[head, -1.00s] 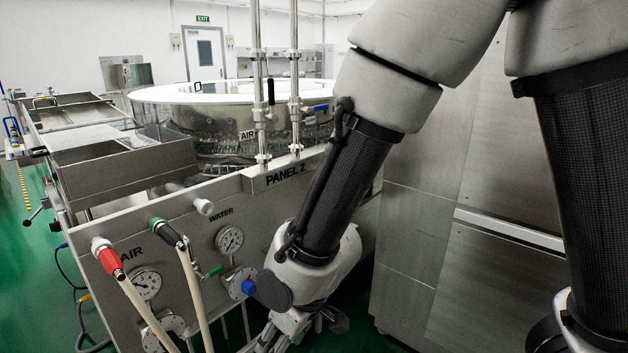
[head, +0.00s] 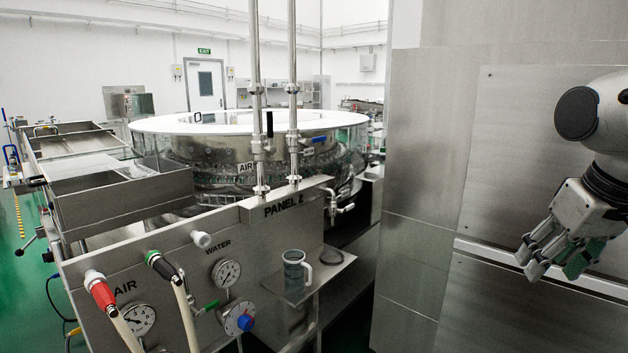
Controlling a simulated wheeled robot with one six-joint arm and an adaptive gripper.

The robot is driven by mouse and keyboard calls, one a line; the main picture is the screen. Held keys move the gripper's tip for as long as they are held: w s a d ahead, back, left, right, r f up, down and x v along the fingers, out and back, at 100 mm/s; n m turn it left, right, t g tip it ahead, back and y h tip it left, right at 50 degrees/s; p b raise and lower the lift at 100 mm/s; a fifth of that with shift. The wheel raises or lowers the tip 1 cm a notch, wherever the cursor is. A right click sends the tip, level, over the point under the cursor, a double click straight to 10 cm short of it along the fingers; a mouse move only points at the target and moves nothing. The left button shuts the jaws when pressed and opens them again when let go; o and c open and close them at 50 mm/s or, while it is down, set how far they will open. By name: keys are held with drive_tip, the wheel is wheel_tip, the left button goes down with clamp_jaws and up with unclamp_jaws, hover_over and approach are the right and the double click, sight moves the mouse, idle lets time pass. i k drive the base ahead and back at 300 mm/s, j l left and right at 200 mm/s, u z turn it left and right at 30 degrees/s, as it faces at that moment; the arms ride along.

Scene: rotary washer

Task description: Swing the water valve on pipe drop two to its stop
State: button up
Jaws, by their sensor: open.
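Two vertical steel pipes come down to the back edge of Panel 2. The right pipe (head: 293,85) carries a valve with a blue lever (head: 320,138), which points right, roughly level. A small tag below it is too small to read. The left pipe (head: 256,85) has a black lever (head: 270,124) standing upright, with an AIR label beside it. My gripper (head: 550,262) is open and empty at the far right, in front of the steel cabinet and well apart from both valves.
The tall steel cabinet (head: 425,160) stands right of the pipes. A round washer (head: 345,130) is behind them.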

sight(305, 143)
drive_tip(key=i+j, duration=0.3)
drive_tip(key=i+j+u, duration=0.15)
drive_tip(key=i+j, duration=0.15)
drive_tip(key=i, duration=0.15)
